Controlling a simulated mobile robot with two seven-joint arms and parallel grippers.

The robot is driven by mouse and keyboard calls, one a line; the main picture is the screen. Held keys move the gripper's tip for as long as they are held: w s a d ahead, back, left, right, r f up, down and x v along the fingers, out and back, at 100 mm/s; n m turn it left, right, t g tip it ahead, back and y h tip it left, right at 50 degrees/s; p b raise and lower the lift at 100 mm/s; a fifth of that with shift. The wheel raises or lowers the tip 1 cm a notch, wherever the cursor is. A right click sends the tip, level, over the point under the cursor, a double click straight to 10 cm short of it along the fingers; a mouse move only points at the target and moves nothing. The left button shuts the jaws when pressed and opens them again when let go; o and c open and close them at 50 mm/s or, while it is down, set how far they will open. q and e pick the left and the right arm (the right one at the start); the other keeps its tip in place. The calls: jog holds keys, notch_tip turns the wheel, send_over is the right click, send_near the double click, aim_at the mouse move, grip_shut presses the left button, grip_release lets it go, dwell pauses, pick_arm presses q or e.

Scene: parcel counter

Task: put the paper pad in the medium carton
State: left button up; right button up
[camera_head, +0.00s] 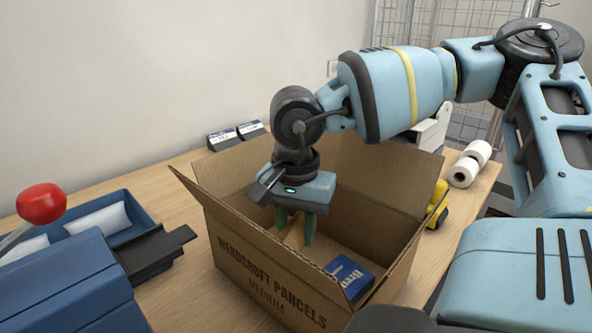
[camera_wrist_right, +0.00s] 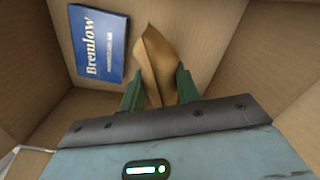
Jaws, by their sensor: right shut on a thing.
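The medium carton (camera_head: 262,272), brown with "Wendcroft Parcels Medium" on its front, stands open on the counter with its flaps up. My right gripper (camera_head: 296,232) reaches down inside it from above. In the right wrist view my right gripper (camera_wrist_right: 158,78) is shut on the paper pad (camera_wrist_right: 155,52), a crumpled brown paper piece between its green fingers. In the head view the pad (camera_head: 293,240) shows only partly between the fingers. I cannot tell whether the pad touches the carton floor. My left gripper is not in view.
A blue Bremlow box (camera_head: 350,277) lies in the carton, beside the pad in the wrist view (camera_wrist_right: 97,43). A blue tray (camera_head: 130,203) with white pillows and a red-knobbed (camera_head: 41,203) device stand left. A yellow object (camera_head: 438,200) and white rolls (camera_head: 464,171) stand right.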

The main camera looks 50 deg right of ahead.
aim_at(296, 219)
jog(key=shift+f, duration=1.85)
jog(key=shift+f, duration=0.15)
jog(key=o, duration=0.9)
notch_tip(296, 219, up, 12)
jog(key=shift+r+p, duration=0.2)
jog(key=shift+p, duration=0.1)
